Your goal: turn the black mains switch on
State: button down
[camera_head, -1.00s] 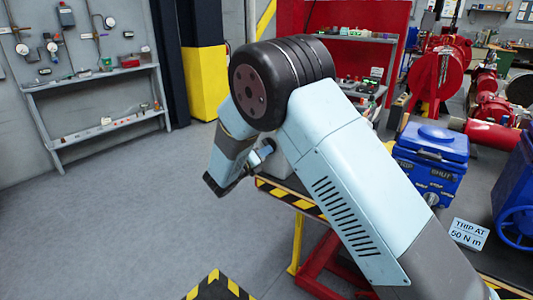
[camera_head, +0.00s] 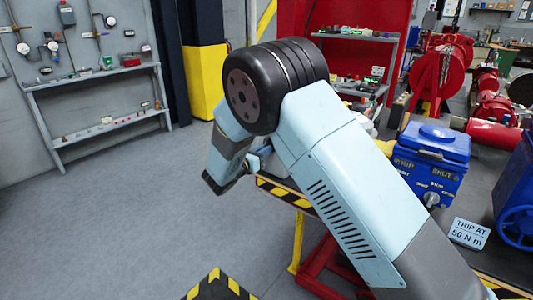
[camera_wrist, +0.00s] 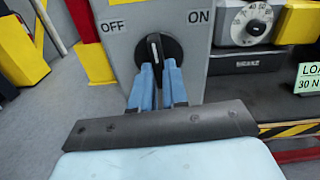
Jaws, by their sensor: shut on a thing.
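The black mains switch (camera_wrist: 154,46) is a round rotary knob on a grey box (camera_wrist: 192,68) in the wrist view. A white mark on its grip stands about upright, between the words OFF on the left and ON on the right. My gripper (camera_wrist: 165,68) has its two blue fingers at the lower part of the knob, shut on its raised grip. The fingers hide part of the knob's lower half. In the head view my arm hides the switch, and the gripper's fingertips do not show clearly there.
A dial unit (camera_wrist: 250,22) stands right of the switch box, with a green load label (camera_wrist: 309,77) near it. A blue actuator (camera_head: 430,160) and a trip sign (camera_head: 468,233) stand on the bench at right. Open grey floor (camera_head: 110,220) lies at left.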

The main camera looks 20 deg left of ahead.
jog(key=shift+a+r+m, duration=0.1)
jog(key=shift+a+m, duration=0.05)
jog(key=shift+m, duration=4.25)
jog(key=c, duration=1.1)
grip_release()
jog(key=shift+c, duration=0.2)
jog(key=v, duration=1.3)
jog(key=shift+s, duration=0.4)
jog(key=shift+a, duration=0.15)
